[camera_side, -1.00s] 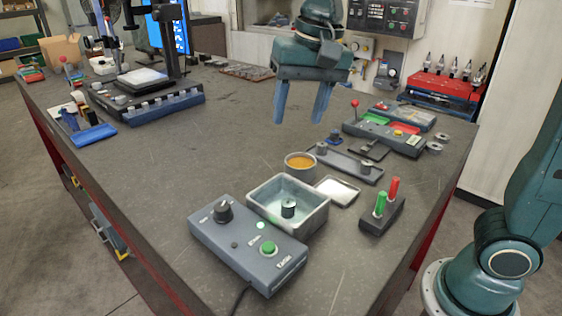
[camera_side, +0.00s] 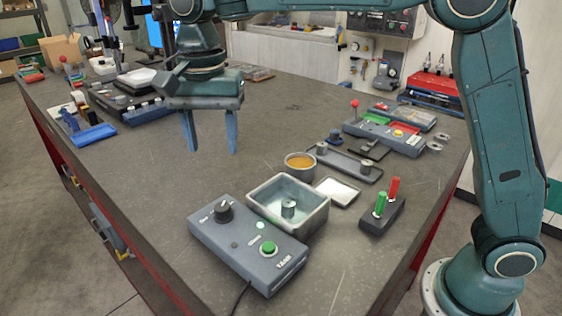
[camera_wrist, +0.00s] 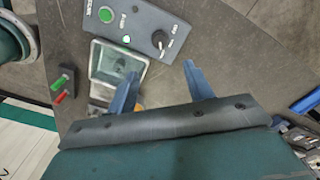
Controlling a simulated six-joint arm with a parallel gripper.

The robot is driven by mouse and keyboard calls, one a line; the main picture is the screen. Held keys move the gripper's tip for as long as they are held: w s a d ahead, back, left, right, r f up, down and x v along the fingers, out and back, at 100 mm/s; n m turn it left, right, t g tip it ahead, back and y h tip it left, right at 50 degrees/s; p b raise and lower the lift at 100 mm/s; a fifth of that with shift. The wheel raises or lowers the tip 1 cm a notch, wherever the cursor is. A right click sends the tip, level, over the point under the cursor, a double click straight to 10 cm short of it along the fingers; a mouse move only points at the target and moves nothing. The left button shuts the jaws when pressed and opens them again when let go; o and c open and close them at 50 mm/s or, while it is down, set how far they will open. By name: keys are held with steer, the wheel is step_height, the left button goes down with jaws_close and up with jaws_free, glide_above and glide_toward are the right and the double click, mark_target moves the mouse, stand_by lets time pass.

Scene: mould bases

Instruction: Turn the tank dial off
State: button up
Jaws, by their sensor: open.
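The tank control box (camera_side: 247,245) is a grey-blue unit near the table's front edge. Its black dial (camera_side: 223,211) is at the box's left end; the dial also shows in the wrist view (camera_wrist: 160,39). A green light (camera_side: 261,226) is lit beside a green button (camera_side: 268,249). A metal tank (camera_side: 287,202) with a small cylinder inside stands against the box. My gripper (camera_side: 211,150) is open and empty, above the table and behind the box, pointing down. In the wrist view its fingers (camera_wrist: 157,80) are apart, with the dial beyond them.
An orange-filled cup (camera_side: 300,166), a white tray (camera_side: 338,191) and a block with green and red handles (camera_side: 383,208) stand behind and right of the tank. A blue-grey console (camera_side: 384,134) is farther back. The table left of the box is clear.

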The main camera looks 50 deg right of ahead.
mark_target(222, 206)
steer(key=shift+f, duration=0.1)
step_height(222, 206, down, 14)
steer(key=shift+r, duration=0.2)
stand_by(0.5)
steer(key=c, duration=1)
